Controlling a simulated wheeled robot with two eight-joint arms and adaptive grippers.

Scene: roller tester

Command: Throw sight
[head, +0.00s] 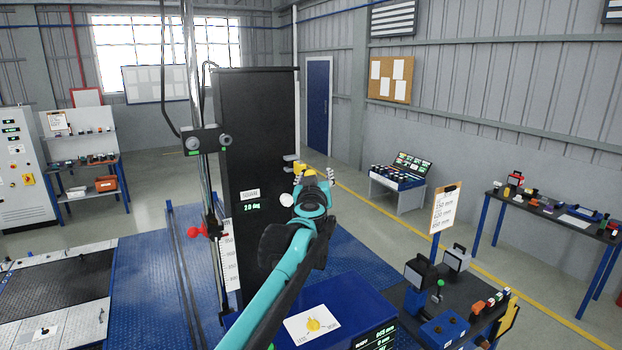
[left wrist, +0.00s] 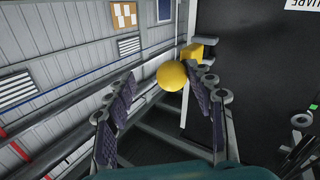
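A tall black cabinet (head: 256,120) stands in the middle of the head view, with a "SQUARE" label and a small green readout (head: 252,206). A yellow ball-shaped knob (left wrist: 172,76) and a yellow block (left wrist: 196,51) show beside its dark face in the left wrist view. A little of the yellow shows behind my gripper in the head view. My left gripper (head: 314,183) is at the cabinet's right edge. Its fingers (left wrist: 163,98) are spread, with the ball at or just beyond the tips; contact cannot be told. My right gripper is not in view.
A post with a red knob (head: 193,232) stands left of the cabinet. A blue console (head: 355,307) and a dark bench (head: 462,300) with a clipboard (head: 444,208) are at the front right. A side table (head: 560,212) stands far right; the floor beside it is clear.

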